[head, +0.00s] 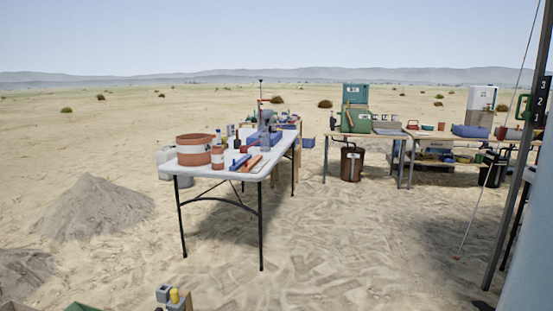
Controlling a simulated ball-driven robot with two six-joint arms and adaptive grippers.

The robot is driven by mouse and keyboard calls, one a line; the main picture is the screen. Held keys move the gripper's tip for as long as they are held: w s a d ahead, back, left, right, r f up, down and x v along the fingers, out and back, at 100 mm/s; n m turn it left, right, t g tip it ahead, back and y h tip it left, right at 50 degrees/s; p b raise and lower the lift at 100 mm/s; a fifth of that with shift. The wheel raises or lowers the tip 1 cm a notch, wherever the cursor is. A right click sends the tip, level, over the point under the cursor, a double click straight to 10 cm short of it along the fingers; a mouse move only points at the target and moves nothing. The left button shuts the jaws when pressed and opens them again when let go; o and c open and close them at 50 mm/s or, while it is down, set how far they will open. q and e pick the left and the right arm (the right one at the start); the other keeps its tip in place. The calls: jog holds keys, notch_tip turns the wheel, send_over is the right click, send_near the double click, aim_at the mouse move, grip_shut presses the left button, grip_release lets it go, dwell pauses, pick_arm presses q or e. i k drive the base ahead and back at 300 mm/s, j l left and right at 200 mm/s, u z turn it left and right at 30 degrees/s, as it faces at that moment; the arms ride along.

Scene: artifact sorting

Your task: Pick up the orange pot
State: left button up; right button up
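A wide round orange pot (194,140) with a broad white band stands upright on the near left end of a white folding table (232,176). A smaller orange and white container (217,158) stands just right of it. Nothing is touching the wide pot from above, and its inside is only partly visible. Neither of my grippers is in view.
Bottles, red and blue bars (252,163) and tools crowd the table. Sand heaps (96,208) lie left. A dark bin (352,162) and loaded benches stand behind right. A pole (520,165) rises at right. Open sand lies before the table.

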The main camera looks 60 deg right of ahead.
aim_at(217, 156)
jog(key=z, duration=1.45)
jog(key=l+u, duration=0.1)
jog(key=u, duration=2.05)
jog(key=j+z, duration=0.1)
jog(key=z, duration=2)
jog(key=i+l+z, duration=0.1)
jog(key=z, duration=0.45)
jog(key=i, duration=2.25)
